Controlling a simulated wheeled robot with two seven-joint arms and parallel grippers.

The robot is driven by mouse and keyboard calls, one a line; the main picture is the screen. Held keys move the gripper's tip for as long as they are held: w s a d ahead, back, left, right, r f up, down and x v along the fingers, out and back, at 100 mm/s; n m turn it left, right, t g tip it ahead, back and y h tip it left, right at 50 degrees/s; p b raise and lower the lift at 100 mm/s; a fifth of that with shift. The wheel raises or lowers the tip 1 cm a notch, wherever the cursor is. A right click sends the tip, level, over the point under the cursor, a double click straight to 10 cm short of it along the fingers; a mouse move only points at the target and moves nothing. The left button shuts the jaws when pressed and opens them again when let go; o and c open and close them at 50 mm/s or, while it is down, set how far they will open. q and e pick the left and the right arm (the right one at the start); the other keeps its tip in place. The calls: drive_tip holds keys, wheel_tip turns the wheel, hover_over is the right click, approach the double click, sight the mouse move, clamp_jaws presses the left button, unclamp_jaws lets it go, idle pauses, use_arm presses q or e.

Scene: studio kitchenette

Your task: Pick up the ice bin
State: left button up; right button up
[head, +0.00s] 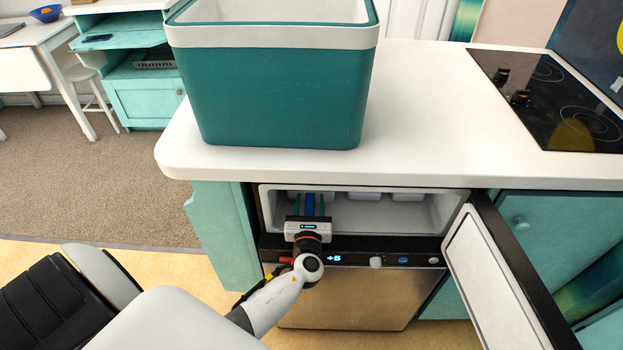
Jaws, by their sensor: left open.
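My left gripper (309,203) is open and reaches into the small freezer compartment (425,213) under the counter. Its fingers point toward the back of the compartment. A narrow blue piece (310,206) shows between the fingers; I cannot tell what it belongs to or whether the fingers touch it. Pale white bin-like shapes (364,195) sit at the back, partly hidden by the compartment's top edge. I cannot tell which of them is the ice bin. A large teal box with a white rim (280,100) stands on the counter above. My right gripper is not in view.
The open freezer door (492,275) hangs to the right of the compartment. The white counter (430,130) overhangs it closely. A black cooktop (555,95) lies at the right. A control panel (400,250) runs below the opening. Open floor (90,180) is at the left.

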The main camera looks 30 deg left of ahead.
use_arm(q)
drive_tip(key=shift+c, duration=0.4)
clamp_jaws()
drive_tip(key=shift+r, duration=0.15)
drive_tip(key=shift+r+p, duration=0.7)
drive_tip(key=shift+p, duration=0.1)
drive_tip(key=shift+s+d, duration=0.15)
drive_tip(key=shift+s, duration=0.05)
drive_tip(key=p+v, duration=0.2)
drive_tip(key=v, duration=2.9)
drive_tip(key=shift+s+d, duration=0.2)
drive_tip(key=shift+d, duration=0.1)
drive_tip(key=shift+f, duration=0.15)
